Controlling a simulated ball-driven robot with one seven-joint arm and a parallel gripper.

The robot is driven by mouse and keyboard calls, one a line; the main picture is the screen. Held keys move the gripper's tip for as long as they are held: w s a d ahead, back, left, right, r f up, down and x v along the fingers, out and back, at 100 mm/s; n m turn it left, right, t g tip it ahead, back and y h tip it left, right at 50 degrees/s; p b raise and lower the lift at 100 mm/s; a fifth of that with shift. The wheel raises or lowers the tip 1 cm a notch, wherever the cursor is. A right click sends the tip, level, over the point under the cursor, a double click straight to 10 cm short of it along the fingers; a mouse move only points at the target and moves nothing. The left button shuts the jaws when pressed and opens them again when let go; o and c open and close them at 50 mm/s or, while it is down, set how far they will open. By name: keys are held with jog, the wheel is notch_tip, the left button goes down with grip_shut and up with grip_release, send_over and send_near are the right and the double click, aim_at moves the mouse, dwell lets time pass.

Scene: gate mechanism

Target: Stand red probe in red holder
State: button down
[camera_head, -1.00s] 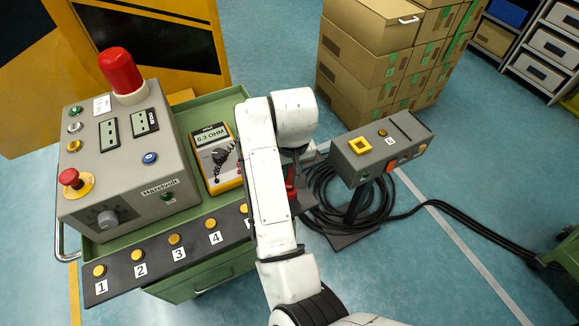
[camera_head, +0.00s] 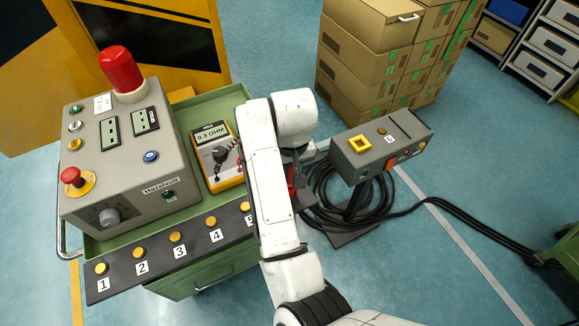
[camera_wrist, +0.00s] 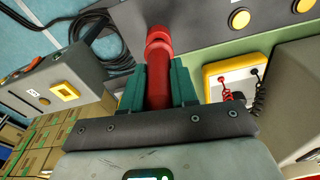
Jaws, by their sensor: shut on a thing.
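The red probe (camera_wrist: 158,62) is a thick red cylinder in the wrist view, held lengthwise between the green fingers of my gripper (camera_wrist: 157,84). Its stepped far end points away from the gripper, toward the dark panel edge. In the head view a bit of red (camera_head: 293,178) shows beside my arm, which mostly hides the gripper. The yellow multimeter (camera_head: 228,177) lies on the green cart and reads 0.3 OHM; it also shows in the wrist view (camera_wrist: 212,82), with a red and a black lead. I cannot make out a separate red holder.
A grey control box (camera_head: 130,165) with a red beacon stands on the cart. A numbered button strip (camera_head: 160,248) runs along its front. A grey box on a post (camera_head: 380,148) stands at right, near coiled black cables (camera_head: 325,195). Cartons (camera_head: 385,60) stand behind.

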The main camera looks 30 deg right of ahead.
jog(key=shift+f, duration=1.15)
dwell(0.5)
jog(key=c, duration=0.8)
grip_release()
jog(key=shift+o, duration=0.4)
jog(key=o, duration=0.4)
notch_tip(320, 180, up, 9)
jog(key=p, duration=0.9)
